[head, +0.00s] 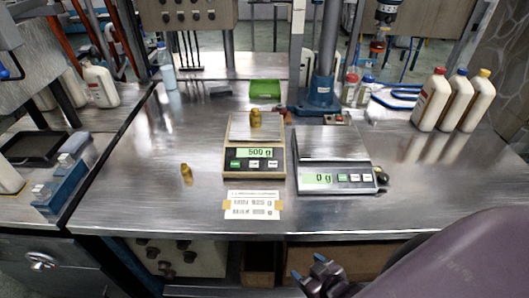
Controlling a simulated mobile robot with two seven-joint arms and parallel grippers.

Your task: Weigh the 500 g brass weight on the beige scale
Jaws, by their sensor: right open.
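The beige scale (226,160) stands mid-table, and its green display reads 500 g. A brass weight (255,118) stands upright on its pan, with no gripper touching it. A smaller-looking brass weight (186,174) is on the bare table to the left of the scale. My right gripper (308,267) is open and empty, low in front of the table's front edge, well away from both weights. My left gripper is out of view.
A second, grey scale (334,143) reading 0 g stands right of the beige one. A paper label (253,204) lies in front. A green box (265,89) and a blue-based press stand (318,95) are behind. White bottles (432,100) stand at right. The front-right tabletop is clear.

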